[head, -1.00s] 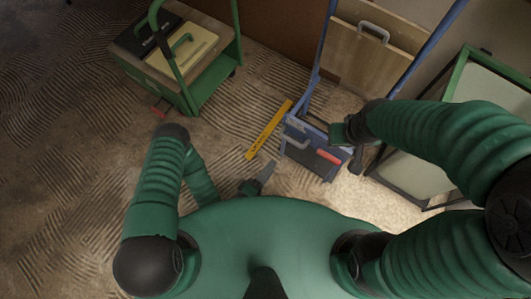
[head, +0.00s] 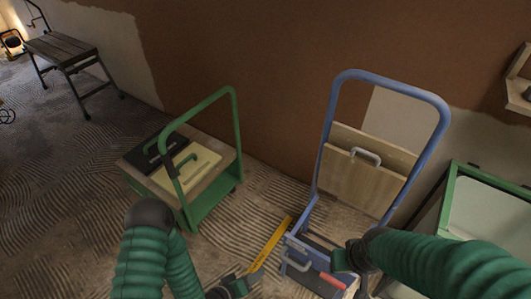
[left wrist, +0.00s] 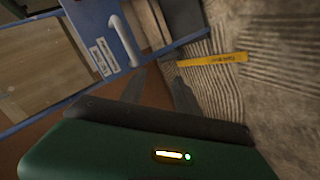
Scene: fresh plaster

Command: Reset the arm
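My left arm comes in at the lower left of the head view, bent. Its gripper (head: 252,272) is low, close to the near end of a yellow level (head: 270,247) on the floor. In the left wrist view the two dark fingers (left wrist: 159,87) stand apart with nothing visible between them, and the yellow level (left wrist: 213,60) lies beyond them. My right arm reaches in from the right edge. Its gripper (head: 343,262) is over or beside the blue cart's low box (head: 318,275); its fingers are too hidden to tell their state.
A blue hand cart (head: 395,82) with a wooden case (head: 350,185) stands ahead. A green trolley (head: 205,208) carrying a yellow case (head: 185,172) and a black case is at left. A green-framed stand (head: 447,200) is at right. A bench (head: 62,48) stands far left.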

